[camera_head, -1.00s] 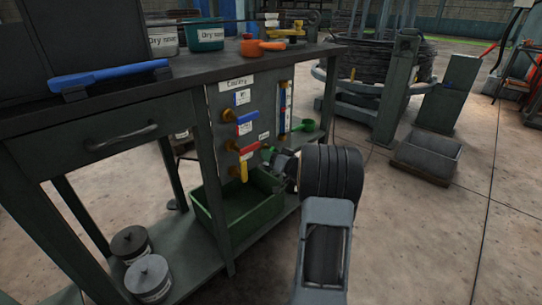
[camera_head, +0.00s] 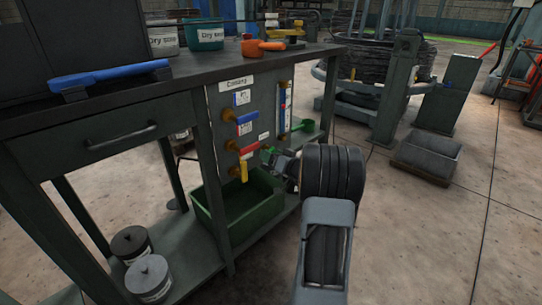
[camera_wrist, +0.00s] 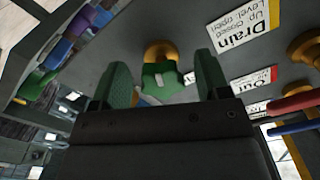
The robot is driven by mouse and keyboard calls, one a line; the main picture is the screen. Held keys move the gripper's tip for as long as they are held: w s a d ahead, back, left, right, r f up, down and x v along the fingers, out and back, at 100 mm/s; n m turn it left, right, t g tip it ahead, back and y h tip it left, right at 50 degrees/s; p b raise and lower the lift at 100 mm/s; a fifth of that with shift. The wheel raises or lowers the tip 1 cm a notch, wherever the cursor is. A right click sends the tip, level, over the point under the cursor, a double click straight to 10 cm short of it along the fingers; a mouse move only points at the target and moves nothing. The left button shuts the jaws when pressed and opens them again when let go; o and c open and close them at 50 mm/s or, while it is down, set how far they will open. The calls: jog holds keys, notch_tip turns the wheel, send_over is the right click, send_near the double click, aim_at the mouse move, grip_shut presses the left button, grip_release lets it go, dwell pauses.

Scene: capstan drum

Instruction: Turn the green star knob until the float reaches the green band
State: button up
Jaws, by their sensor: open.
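The green star knob (camera_wrist: 163,82) sits on a brass fitting (camera_wrist: 159,52) on the panel in the wrist view. My gripper (camera_wrist: 163,75) is open, with one dark green finger on each side of the knob and a gap at both sides. In the head view my gripper (camera_head: 277,158) is at the panel (camera_head: 223,130), and the knob is mostly hidden by it. The sight gauge (camera_head: 285,105), a narrow upright strip with red and blue parts, stands at the panel's right edge. The float and the green band are too small to tell.
Blue (camera_head: 246,117), red (camera_head: 248,148) and yellow (camera_head: 244,172) handles project from the panel left of my gripper. A green funnel-like item (camera_head: 305,125) lies right of the panel. A green bin (camera_head: 222,226) stands below. A drain label (camera_wrist: 242,35) is beside the knob.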

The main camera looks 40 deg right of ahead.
jog(key=s+d+p, duration=0.2)
jog(key=s, duration=1.1)
jog(key=shift+d+p, duration=0.15)
jog(key=shift+p, duration=0.2)
